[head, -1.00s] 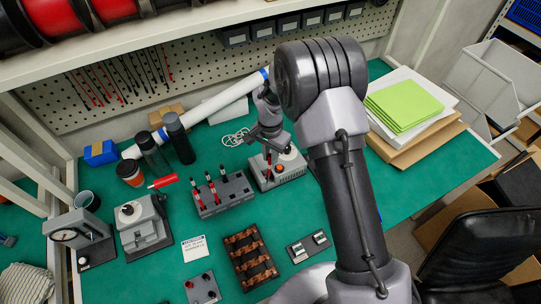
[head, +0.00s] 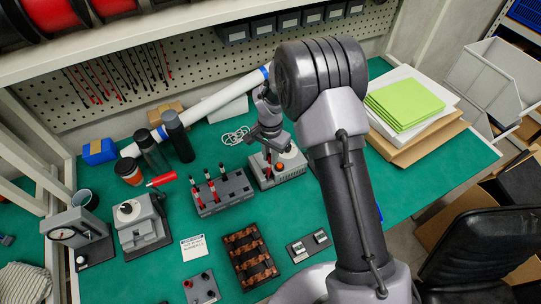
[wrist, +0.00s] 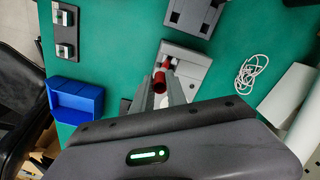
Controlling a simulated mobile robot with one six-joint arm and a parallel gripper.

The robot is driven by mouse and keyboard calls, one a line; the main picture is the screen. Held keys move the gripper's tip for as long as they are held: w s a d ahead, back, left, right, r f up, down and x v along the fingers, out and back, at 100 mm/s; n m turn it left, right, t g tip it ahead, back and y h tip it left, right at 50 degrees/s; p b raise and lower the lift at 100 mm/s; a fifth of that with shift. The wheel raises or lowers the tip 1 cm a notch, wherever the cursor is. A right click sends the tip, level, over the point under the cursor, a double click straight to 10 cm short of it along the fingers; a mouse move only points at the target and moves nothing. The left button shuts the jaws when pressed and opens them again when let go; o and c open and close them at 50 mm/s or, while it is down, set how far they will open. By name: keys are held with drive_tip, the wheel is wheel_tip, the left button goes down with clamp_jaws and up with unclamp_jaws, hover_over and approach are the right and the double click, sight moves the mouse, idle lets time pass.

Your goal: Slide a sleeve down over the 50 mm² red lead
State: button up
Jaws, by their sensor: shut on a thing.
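My gripper (wrist: 160,96) is shut on a red sleeve (wrist: 159,81), a short tube whose open end shows between the fingertips in the wrist view. In the head view my gripper (head: 268,148) is over a grey device (head: 283,174) right of the lead rack. More red shows on that device just beyond the sleeve in the wrist view (wrist: 168,63); whether sleeve and lead touch is hidden. A grey rack (head: 226,198) holds upright red-and-black leads (head: 211,186). Their size marks are too small to read.
A tray of copper bars (head: 249,262) and a printed card (head: 195,248) lie in front. Dark bottles (head: 178,138) and a white roll (head: 215,99) stand or lie behind. A blue bin (wrist: 75,100) shows in the wrist view. Green bench surface is clear between these.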

drive_tip(key=shift+f+b, duration=0.15)
drive_tip(key=shift+b, duration=0.15)
drive_tip(key=o, duration=0.8)
drive_tip(key=shift+s+r+p, duration=0.1)
drive_tip(key=shift+r+p, duration=0.65)
drive_tip(key=shift+r, duration=0.8)
wheel_tip(320, 180, up, 11)
drive_tip(key=p, duration=0.6)
drive_tip(key=shift+p, duration=0.35)
